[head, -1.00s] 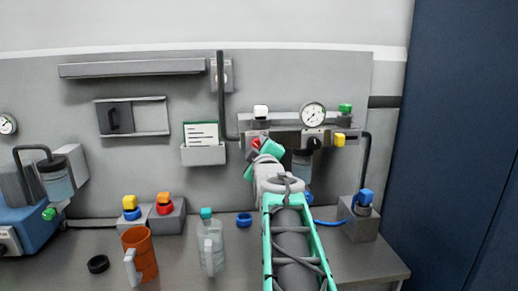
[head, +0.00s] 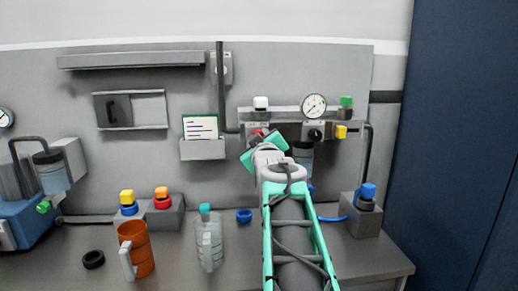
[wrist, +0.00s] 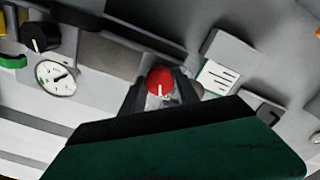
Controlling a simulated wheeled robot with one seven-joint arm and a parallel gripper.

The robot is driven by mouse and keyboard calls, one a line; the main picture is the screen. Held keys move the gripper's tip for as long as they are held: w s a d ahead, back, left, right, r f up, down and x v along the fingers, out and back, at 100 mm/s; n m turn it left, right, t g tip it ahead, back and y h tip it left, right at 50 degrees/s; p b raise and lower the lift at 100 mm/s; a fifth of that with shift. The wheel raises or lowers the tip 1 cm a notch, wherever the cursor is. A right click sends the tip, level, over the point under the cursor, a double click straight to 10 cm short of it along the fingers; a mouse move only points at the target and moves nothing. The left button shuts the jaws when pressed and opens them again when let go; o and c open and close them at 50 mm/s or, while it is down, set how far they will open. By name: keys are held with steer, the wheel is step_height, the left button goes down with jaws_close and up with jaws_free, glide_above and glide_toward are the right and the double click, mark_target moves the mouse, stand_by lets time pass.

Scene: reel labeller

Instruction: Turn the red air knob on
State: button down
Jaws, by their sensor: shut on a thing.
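The red air knob (wrist: 160,82) sits between the two dark fingers of my gripper (wrist: 159,92) in the wrist view. The fingers are shut on it from both sides. A short white mark on the knob's face points toward the bottom of the picture. In the head view only a bit of the red knob (head: 257,132) shows behind the teal jaws of my gripper (head: 261,140), at the left end of the valve row on the back panel. The jaws are tilted there, and they hide most of the knob.
A dial gauge (head: 313,106), a black knob (head: 315,133), a yellow-capped part (head: 341,132) and a green-capped part (head: 346,101) are to the right. A card holder (head: 202,150) hangs close on the left. A clear bottle (head: 209,243) and an orange mug (head: 138,249) stand on the bench below.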

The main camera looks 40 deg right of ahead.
steer(key=shift+m+b, duration=3.8)
steer(key=shift+m, duration=3.1)
steer(key=c, duration=0.9)
jaws_free()
